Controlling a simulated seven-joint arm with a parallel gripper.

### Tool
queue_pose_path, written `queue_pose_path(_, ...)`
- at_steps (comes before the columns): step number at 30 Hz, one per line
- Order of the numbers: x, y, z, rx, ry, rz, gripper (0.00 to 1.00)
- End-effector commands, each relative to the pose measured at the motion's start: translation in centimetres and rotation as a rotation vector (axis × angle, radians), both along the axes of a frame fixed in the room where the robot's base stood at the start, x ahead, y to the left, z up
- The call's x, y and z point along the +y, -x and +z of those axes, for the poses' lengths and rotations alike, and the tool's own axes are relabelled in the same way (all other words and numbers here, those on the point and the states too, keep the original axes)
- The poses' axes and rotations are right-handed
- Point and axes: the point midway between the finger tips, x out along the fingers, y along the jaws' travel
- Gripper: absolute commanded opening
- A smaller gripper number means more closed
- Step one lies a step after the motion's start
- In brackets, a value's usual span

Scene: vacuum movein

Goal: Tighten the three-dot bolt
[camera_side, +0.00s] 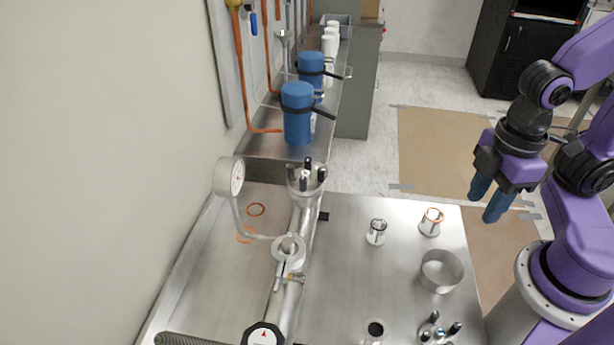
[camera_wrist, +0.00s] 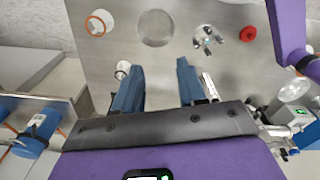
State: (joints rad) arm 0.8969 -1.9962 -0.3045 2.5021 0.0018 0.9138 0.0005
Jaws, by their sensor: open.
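A pipe flange (camera_side: 306,190) stands upright at the middle of the side view with several dark-tipped bolts (camera_side: 307,172) sticking up from it. A second fitting with several dark-tipped bolts (camera_side: 438,329) stands at the front right; a bolted fitting also shows in the wrist view (camera_wrist: 208,40). The dot marks are too small to read, so I cannot tell which bolt is the three-dot one. My gripper (camera_side: 484,206) hangs over the right edge of the steel table, its blue fingers apart and empty. The two fingers (camera_wrist: 158,70) also show parted in the wrist view, clear of every fitting.
A pressure gauge (camera_side: 229,177) and a pipe run along the left. A wide metal ring (camera_side: 441,271), a small fitting (camera_side: 376,232) and an orange-ringed fitting (camera_side: 431,222) stand on the table (camera_side: 335,270). Blue cylinders (camera_side: 298,113) stand behind. A red cap (camera_wrist: 248,33) shows in the wrist view.

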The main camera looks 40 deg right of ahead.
Motion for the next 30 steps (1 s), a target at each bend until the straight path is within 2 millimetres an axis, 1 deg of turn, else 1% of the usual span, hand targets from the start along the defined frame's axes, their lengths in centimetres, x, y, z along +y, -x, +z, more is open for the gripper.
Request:
queue_pose_path(10, 0.0, 0.0, 0.0, 0.000, 0.000, 0.000, 0.41)
queue_pose_path(14, 0.8, -0.9, 0.5, 0.000, 0.000, -0.002, 0.41)
queue_pose_path(17, 2.2, -2.7, 1.6, -0.001, 0.000, -0.007, 0.41)
queue_pose_path(24, 6.6, -8.5, 5.2, 0.000, 0.007, -0.017, 0.41)
queue_pose_path(30, 9.8, -13.2, 8.1, 0.002, 0.014, -0.024, 0.41)
